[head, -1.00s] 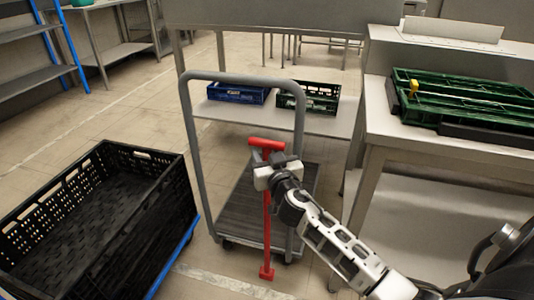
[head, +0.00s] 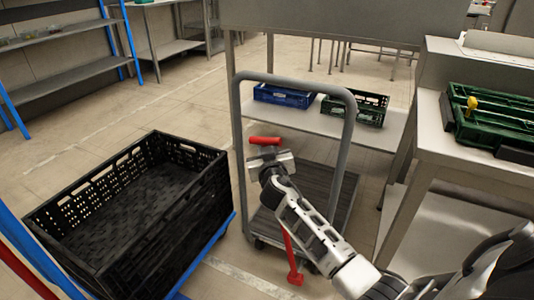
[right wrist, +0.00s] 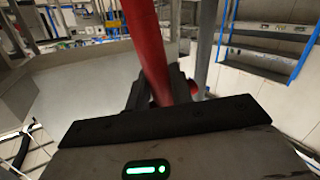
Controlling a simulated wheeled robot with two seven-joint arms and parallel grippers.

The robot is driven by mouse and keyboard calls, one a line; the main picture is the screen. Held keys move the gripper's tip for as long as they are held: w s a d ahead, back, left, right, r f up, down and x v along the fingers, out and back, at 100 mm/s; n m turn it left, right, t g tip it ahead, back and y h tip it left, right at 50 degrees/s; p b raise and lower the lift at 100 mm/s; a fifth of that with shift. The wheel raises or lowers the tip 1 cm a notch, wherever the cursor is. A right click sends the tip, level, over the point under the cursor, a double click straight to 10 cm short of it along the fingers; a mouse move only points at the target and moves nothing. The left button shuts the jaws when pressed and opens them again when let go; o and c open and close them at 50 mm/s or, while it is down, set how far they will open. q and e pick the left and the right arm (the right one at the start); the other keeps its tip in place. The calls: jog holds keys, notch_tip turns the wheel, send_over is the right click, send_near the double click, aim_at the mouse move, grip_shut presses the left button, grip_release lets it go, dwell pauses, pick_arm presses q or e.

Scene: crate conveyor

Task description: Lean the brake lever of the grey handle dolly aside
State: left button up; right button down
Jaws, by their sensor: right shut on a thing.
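The grey handle dolly (head: 350,140) stands in the middle of the head view, with a tall grey hoop handle and a dark ribbed deck. Its red brake lever (head: 265,141) has a crossbar on top and a foot (head: 295,278) low at the front. The lever is tilted, its top toward the left and its foot toward the right. My right gripper (head: 267,160) is shut on the lever just below the crossbar. In the right wrist view the red shaft (right wrist: 146,45) runs down between the fingers. My forearm hides the middle of the lever. My left gripper is out of view.
A large black crate (head: 215,190) stands on a blue base left of the dolly. A metal table (head: 440,155) with green crates is at the right. Blue and green crates sit on a low shelf (head: 310,114) behind. Blue and red bars (head: 22,267) show at lower left.

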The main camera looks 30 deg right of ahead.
jog(key=shift+w+a, duration=0.2)
jog(key=shift+a, duration=0.05)
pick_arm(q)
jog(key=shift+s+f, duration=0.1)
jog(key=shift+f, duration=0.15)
pick_arm(e)
jog(key=shift+a, duration=0.1)
jog(key=c, duration=1.3)
grip_release()
jog(key=shift+w+a, duration=0.1)
jog(key=shift+w, duration=0.1)
jog(key=shift+f, duration=0.15)
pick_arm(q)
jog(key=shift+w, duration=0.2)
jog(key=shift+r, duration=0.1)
